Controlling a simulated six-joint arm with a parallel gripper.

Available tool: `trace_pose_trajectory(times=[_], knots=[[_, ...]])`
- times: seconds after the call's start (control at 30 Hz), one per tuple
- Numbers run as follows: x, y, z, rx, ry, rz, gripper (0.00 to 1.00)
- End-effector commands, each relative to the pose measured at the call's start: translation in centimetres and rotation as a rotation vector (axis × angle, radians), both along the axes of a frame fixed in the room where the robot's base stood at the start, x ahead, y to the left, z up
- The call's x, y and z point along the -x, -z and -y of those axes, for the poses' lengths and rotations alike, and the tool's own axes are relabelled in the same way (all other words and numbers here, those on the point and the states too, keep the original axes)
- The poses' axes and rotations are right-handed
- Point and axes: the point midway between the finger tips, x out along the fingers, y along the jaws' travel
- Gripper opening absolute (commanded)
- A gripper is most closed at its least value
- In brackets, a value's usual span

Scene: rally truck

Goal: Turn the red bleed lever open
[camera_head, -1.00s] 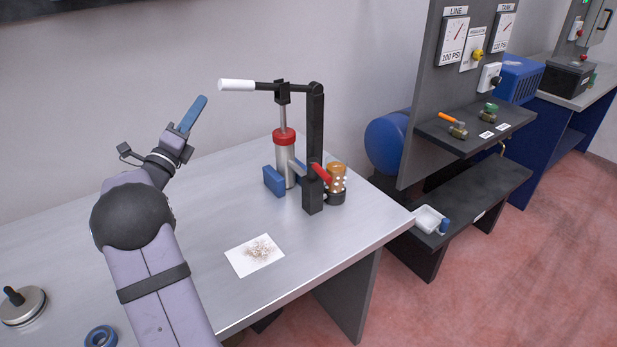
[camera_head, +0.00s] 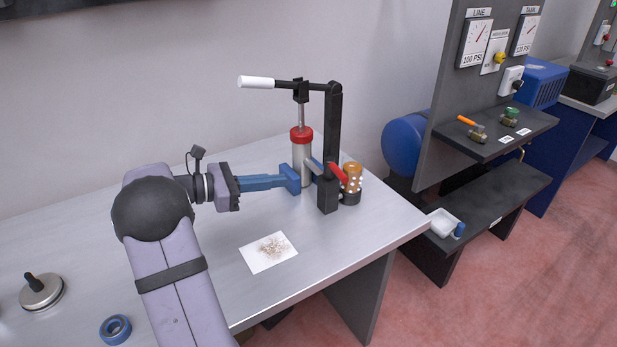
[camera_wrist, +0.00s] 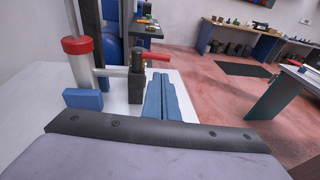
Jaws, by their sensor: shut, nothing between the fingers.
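The red bleed lever (camera_head: 338,173) sticks out beside the base of the black post (camera_head: 332,140) of a hand-pump press. It also shows in the wrist view (camera_wrist: 155,57), just beyond my fingertips. My gripper (camera_head: 278,182) has long blue fingers, shut and empty, pointing right toward the post base at low height. In the wrist view the shut fingers (camera_wrist: 160,80) lie just right of the post base (camera_wrist: 136,82). The red-topped cylinder (camera_head: 301,155) stands behind the fingers. Contact between fingertips and post or lever cannot be told.
A blue block (camera_wrist: 82,99) sits left of my fingers. An amber-topped fitting (camera_head: 351,180) stands right of the lever. The white handle (camera_head: 256,82) hangs above my gripper. A speckled white card (camera_head: 269,252) lies in front; bare tabletop surrounds it.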

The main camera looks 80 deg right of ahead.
Motion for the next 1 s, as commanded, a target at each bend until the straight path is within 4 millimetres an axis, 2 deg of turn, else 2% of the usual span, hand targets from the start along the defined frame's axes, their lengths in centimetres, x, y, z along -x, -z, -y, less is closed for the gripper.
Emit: trace_pose_trajectory(times=[0.27,0.7,1.0], knots=[[2.2,0.3,1.5,-0.005,0.003,-0.003,0.0],[8.2,1.7,6.1,-0.004,0.002,-0.003,0.0],[10.4,2.4,8.0,-0.003,0.0,-0.003,0.0]])
